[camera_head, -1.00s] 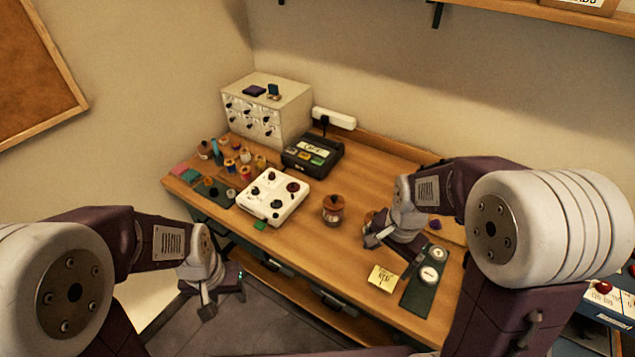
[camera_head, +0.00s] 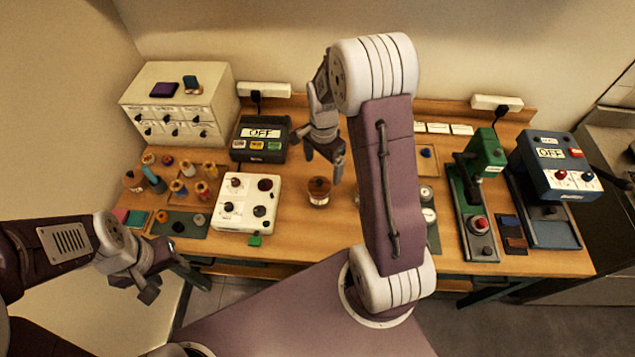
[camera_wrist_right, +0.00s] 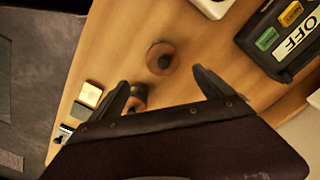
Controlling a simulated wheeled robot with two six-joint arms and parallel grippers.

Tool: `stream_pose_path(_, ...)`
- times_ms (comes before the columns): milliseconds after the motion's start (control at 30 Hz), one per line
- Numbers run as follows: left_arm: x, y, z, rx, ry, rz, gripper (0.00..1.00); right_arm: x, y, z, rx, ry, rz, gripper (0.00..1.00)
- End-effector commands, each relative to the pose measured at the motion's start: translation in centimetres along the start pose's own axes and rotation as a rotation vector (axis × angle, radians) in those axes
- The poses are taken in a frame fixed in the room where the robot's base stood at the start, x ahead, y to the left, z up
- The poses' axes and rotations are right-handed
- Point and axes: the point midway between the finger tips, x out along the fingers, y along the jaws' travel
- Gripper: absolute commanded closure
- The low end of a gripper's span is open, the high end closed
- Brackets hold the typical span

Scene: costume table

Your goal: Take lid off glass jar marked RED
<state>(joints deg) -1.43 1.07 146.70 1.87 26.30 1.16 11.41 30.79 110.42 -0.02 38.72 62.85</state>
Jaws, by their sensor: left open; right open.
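A small brown jar with a wooden knobbed lid (camera_head: 319,191) stands on the table right of the white knob box. In the right wrist view its round lid (camera_wrist_right: 161,57) shows from above, just beyond and between the fingers. I cannot read any RED marking on it. A second similar jar (camera_wrist_right: 139,91) is partly hidden behind a finger in the wrist view; in the head view my right arm mostly covers it. My right gripper (camera_head: 324,167) is open and empty above and behind the first jar, apart from it. My left gripper (camera_head: 158,282) is open and empty off the table's front-left edge.
A white knob box (camera_head: 247,203) and a black OFF box (camera_head: 260,139) stand left of the jar. Several spools and bottles crowd the left end near a drawer cabinet (camera_head: 178,103). A green press (camera_head: 486,157) and a blue OFF box (camera_head: 556,165) stand at the right.

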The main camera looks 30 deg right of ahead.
Motion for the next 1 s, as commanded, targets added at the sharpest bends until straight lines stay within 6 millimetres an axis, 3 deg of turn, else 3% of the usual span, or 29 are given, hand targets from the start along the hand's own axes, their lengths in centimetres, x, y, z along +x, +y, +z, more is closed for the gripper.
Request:
stream_pose_path(133, -0.8, 0.0, -0.1, 0.000, 0.000, 0.000, 0.52, 2.2, 0.1, 0.1, -0.001, -0.003, 0.005, 0.09)
stream_pose_path(367, -1.3, 0.0, -0.1, 0.000, 0.000, 0.000, 0.52, 3.5, 0.0, 0.2, -0.002, -0.002, 0.005, 0.09)
stream_pose_path(600, -2.7, 0.1, -0.3, 0.000, 0.001, 0.000, 0.52, 7.5, -0.3, 0.4, -0.002, -0.002, 0.004, 0.09)
stream_pose_path(867, -2.6, 0.1, -0.3, 0.000, 0.000, 0.000, 0.52, 8.3, -0.3, 0.4, -0.002, 0.000, 0.001, 0.09)
stream_pose_path(1000, -2.6, 0.0, -0.3, 0.000, 0.000, 0.000, 0.52, 8.2, -0.3, 0.4, -0.002, -0.001, 0.001, 0.43)
